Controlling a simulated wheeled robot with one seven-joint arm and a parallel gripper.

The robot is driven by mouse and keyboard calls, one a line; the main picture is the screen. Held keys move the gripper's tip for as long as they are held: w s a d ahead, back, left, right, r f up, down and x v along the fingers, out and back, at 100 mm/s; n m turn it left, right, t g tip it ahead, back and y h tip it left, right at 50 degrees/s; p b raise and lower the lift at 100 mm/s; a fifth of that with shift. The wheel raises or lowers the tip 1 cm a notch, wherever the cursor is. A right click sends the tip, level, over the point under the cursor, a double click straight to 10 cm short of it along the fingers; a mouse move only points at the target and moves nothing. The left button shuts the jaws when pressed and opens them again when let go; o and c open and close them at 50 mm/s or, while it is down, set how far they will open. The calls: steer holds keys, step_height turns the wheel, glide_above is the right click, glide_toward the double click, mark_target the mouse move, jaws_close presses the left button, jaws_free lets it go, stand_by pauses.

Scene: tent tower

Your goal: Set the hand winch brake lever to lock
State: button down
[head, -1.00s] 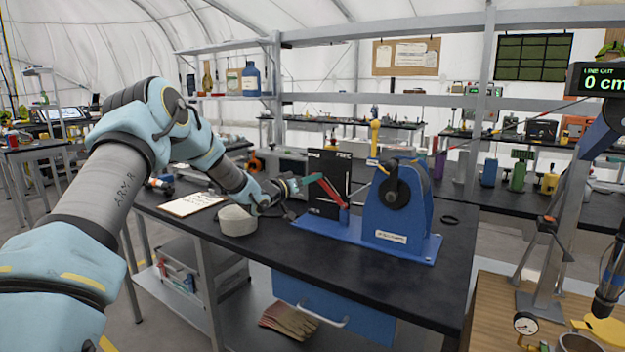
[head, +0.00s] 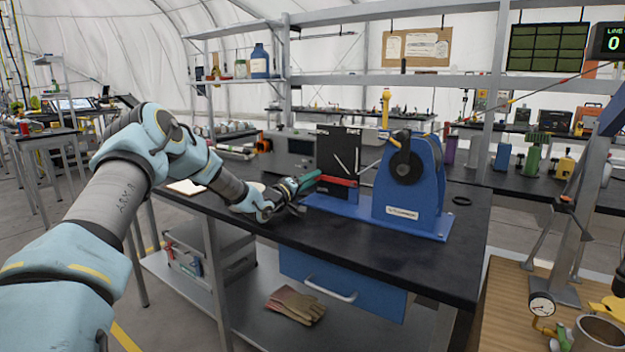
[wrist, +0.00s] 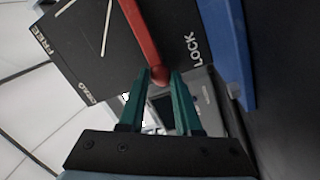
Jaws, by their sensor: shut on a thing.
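The blue hand winch (head: 410,188) stands on its blue base on the dark bench. Its red brake lever (head: 338,181) lies nearly level across the lower part of a black marked plate (head: 338,145). My gripper (head: 318,177) reaches it from the left, its teal fingers shut on the lever's free end. In the wrist view the red lever (wrist: 140,30) ends in a rounded tip between my fingertips (wrist: 160,74). The word LOCK (wrist: 197,50) is printed close beside that end. FREE (wrist: 42,38) and another, hard-to-read word are farther off along the plate edge.
A black ring (head: 461,201) lies right of the winch. A blue drawer (head: 345,282) hangs under the bench, with gloves (head: 295,305) on the shelf below. The bench front is clear.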

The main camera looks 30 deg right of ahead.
steer(key=shift+f, duration=0.45)
steer(key=c, duration=0.6)
jaws_free()
steer(key=shift+c, duration=0.2)
steer(key=shift+r, duration=0.1)
steer(key=shift+r, duration=0.1)
step_height(320, 180, up, 10)
steer(key=shift+f+b, duration=0.1)
steer(key=shift+b, duration=0.85)
steer(key=shift+a, duration=0.1)
